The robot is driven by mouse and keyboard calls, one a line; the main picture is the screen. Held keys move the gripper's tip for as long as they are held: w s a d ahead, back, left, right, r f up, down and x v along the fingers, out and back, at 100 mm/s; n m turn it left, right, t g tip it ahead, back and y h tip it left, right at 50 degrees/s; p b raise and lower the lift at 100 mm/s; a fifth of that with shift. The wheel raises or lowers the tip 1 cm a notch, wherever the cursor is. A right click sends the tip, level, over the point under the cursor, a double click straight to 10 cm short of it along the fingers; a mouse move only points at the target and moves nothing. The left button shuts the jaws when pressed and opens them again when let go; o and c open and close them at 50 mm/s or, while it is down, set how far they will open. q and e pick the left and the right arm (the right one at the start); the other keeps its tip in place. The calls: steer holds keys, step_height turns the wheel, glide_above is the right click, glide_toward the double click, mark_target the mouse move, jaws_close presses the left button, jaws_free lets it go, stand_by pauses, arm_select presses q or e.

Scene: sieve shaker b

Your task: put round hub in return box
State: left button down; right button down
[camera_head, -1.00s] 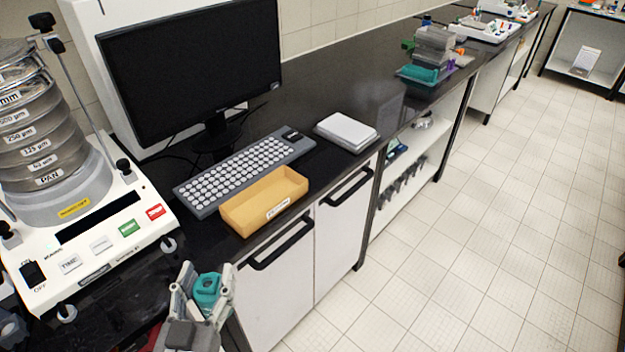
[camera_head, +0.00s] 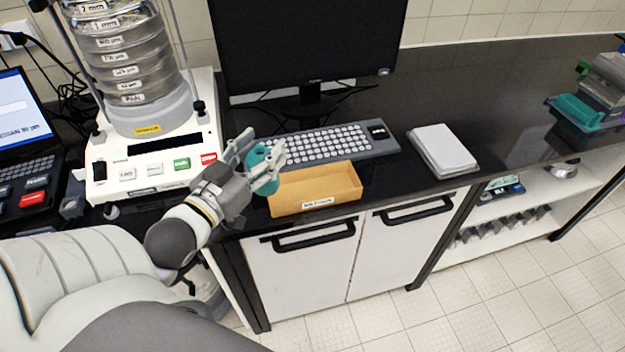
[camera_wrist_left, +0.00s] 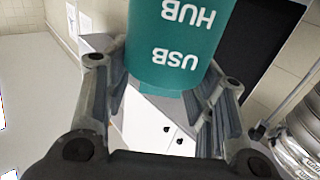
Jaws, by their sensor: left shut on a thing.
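The round hub is a teal cylinder (camera_head: 257,156) held between the fingers of my left gripper (camera_head: 262,163). In the left wrist view the hub (camera_wrist_left: 178,45) shows "USB HUB" lettering, upside down, with the gripper's fingers on both sides of it. The return box is a shallow, open orange-yellow tray (camera_head: 316,204) with a label on its front, standing at the counter's front edge. The hub and gripper are at the box's left end in the head view, seemingly above the counter; the exact height is hard to tell. The box's visible inside looks empty. My right gripper is out of view.
A grey keyboard (camera_head: 325,146) lies right behind the box, with a black monitor (camera_head: 305,50) beyond. The sieve shaker (camera_head: 150,150) stands to the left. A white flat device (camera_head: 442,150) lies to the right. Dark counter (camera_head: 480,110) is free farther right.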

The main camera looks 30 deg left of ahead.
arm_select(q)
steer(key=w+d+f+b, duration=0.3)
steer(key=w+f+b, duration=0.7)
steer(key=w+f, duration=0.2)
steer(key=shift+w+f, duration=0.3)
steer(key=shift+w, duration=0.1)
steer(key=c, duration=0.6)
jaws_free()
steer(key=shift+f, duration=0.15)
